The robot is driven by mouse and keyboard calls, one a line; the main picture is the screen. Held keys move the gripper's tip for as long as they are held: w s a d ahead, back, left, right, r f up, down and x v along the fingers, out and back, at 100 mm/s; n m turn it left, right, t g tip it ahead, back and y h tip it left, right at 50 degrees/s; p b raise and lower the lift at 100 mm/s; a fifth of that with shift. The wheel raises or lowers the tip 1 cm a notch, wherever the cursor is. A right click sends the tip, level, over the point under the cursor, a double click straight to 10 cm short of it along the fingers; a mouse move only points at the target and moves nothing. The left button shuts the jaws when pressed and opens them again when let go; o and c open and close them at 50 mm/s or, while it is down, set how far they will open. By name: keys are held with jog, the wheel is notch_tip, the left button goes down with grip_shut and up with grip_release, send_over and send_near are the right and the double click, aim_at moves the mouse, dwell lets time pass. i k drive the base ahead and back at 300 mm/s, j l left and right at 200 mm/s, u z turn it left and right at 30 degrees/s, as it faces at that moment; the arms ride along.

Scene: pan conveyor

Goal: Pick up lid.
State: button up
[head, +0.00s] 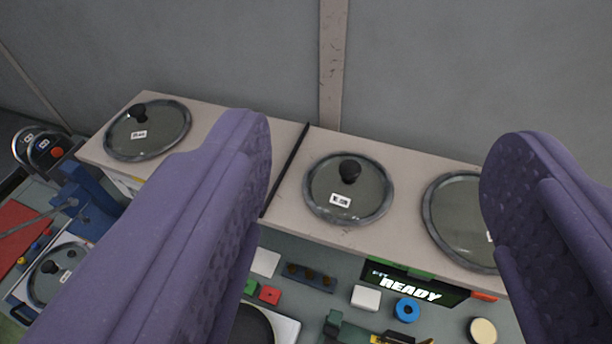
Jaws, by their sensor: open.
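A round glass lid (371,205) with a grey rim, a black knob and a small white label lies on the beige shelf, in the gap between my two purple fingers. A second lid (463,215) lies to its right, partly hidden by my right finger. A third lid (165,133) lies at the left end of the shelf. A smaller lid (43,284) shows at the lower left. My gripper (385,150) is open and empty, with its fingers wide apart. No finger visibly touches the middle lid.
The beige shelf (410,237) runs along a grey wall, with a dark divider bar (286,170) across it. Below are a "READY" display (415,287), a white block (366,298), a blue ring (406,310) and part of a dark pan (254,325).

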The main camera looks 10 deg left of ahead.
aim_at(349, 189)
jog(key=k+l, duration=0.2)
jog(key=k, duration=0.3)
jog(key=k+l, duration=0.2)
jog(key=k, duration=0.25)
jog(key=k+l+u, duration=0.1)
jog(key=k, duration=0.4)
jog(key=i+j+z, duration=0.1)
jog(key=i+j, duration=0.65)
jog(key=i, duration=0.15)
jog(key=i+j, duration=0.2)
jog(key=i, duration=0.3)
jog(key=i+j, duration=0.2)
jog(key=i, duration=0.25)
